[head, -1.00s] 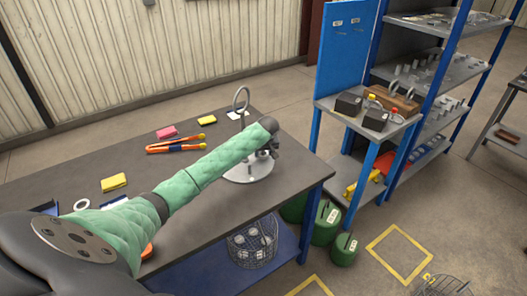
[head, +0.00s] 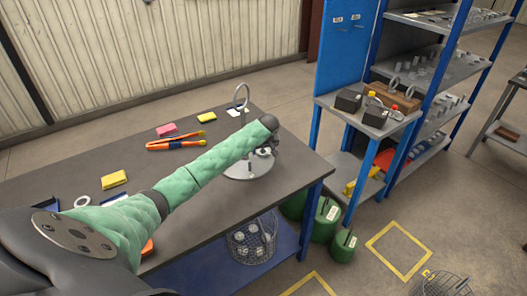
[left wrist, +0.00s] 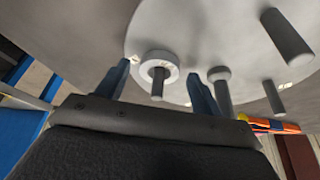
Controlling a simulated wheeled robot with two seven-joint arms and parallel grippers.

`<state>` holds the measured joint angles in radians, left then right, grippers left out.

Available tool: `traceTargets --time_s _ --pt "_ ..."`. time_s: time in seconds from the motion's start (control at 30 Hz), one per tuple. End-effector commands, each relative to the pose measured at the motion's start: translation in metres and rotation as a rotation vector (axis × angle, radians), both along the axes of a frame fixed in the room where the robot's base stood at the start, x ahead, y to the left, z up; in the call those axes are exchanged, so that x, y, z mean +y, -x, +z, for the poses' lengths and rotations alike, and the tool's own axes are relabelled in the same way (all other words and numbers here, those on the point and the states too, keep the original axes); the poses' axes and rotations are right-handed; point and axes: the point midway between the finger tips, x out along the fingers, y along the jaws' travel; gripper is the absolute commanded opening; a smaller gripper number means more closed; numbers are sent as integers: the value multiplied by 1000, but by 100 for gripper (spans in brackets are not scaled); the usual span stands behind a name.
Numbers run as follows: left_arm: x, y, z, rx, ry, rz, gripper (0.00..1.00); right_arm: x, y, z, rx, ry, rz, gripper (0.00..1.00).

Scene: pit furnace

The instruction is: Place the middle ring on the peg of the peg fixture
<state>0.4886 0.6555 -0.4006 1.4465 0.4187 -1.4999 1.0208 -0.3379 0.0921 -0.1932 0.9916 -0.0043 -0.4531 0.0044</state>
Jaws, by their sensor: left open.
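The peg fixture (head: 243,172) is a round pale plate with several upright grey pegs and a tall looped handle, near the table's far right corner. My left gripper (head: 266,146) is over its right side, partly hiding it. In the left wrist view the plate (left wrist: 200,28) fills the top. A pale ring (left wrist: 146,70) is around a grey peg (left wrist: 157,88), close to the plate. The open fingers of my left gripper (left wrist: 159,71) are on either side of this ring, with gaps visible. My right gripper is not in view.
Pliers with orange handles (head: 172,145), yellow blocks (head: 114,180), a pink block (head: 167,130) and another pale ring (head: 83,202) lie on the table. A wire basket (head: 252,243) is below. A side stand holds black boxes (head: 348,100) and a wooden rack (head: 400,99).

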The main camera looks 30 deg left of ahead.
Motion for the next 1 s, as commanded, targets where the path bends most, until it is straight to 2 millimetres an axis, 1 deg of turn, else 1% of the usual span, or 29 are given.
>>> traceTargets --time_s 0.07,0.13,0.2,0.4,0.6,0.8,1.0 --pt "-3 2 6 -1 0 -1 66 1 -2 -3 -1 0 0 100" --pt "-6 5 15 -2 1 -1 66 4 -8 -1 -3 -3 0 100" --pt "-9 8 27 -3 1 -1 66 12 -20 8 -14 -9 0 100" --pt "-20 19 64 -3 1 -1 66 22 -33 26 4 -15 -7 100" --pt "-28 26 93 -3 1 -1 66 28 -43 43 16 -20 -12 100" --pt "-32 30 106 -1 0 0 66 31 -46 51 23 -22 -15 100" --pt "-32 31 108 0 0 0 66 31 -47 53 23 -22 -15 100"
